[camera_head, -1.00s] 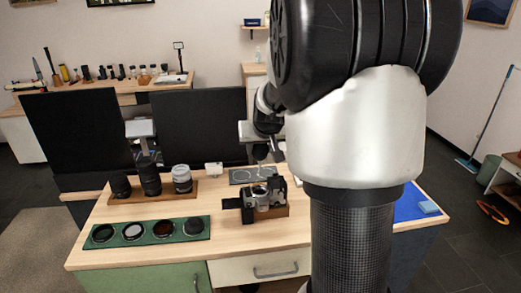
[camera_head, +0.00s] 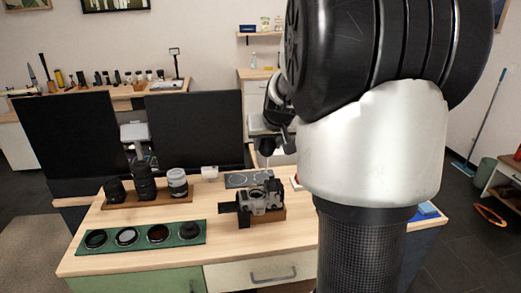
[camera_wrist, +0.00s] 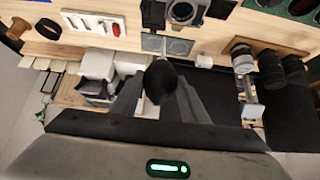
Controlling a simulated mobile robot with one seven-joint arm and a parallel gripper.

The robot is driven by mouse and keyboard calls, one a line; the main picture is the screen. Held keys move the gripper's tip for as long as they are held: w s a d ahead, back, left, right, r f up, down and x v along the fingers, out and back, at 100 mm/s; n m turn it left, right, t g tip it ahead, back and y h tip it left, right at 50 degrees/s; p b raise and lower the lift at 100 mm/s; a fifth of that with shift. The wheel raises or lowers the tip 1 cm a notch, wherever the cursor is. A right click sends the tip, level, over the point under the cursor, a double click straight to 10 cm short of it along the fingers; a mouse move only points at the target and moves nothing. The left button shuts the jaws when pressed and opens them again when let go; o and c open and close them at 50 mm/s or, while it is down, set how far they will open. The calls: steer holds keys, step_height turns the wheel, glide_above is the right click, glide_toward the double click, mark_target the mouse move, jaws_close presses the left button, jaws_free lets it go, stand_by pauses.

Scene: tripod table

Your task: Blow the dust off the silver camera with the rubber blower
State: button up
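The silver camera (camera_head: 262,203) with black parts sits on a wooden block on the table, right of its middle. At the top of the wrist view its round front (camera_wrist: 182,11) shows, cut off by the edge. My gripper (camera_wrist: 160,92) is shut on the black rubber blower (camera_wrist: 160,80), whose rounded bulb sits between the two fingers. In the head view my gripper (camera_head: 268,143) is above the table's back part, behind the camera and apart from it. My arm hides the table's right part.
Several lenses (camera_head: 145,182) stand on a wooden rack at the left. A green tray (camera_head: 193,228) of round filters lies in front. A grey mat (camera_head: 233,181) lies behind the camera. A white tray (camera_wrist: 93,22) shows in the wrist view.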

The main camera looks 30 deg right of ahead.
steer(key=shift+s+d+b, duration=0.25)
steer(key=shift+d+b, duration=0.35)
steer(key=shift+d, duration=0.3)
steer(key=shift+s+d+b, duration=0.25)
steer(key=shift+d+b, duration=0.35)
steer(key=shift+d, duration=0.3)
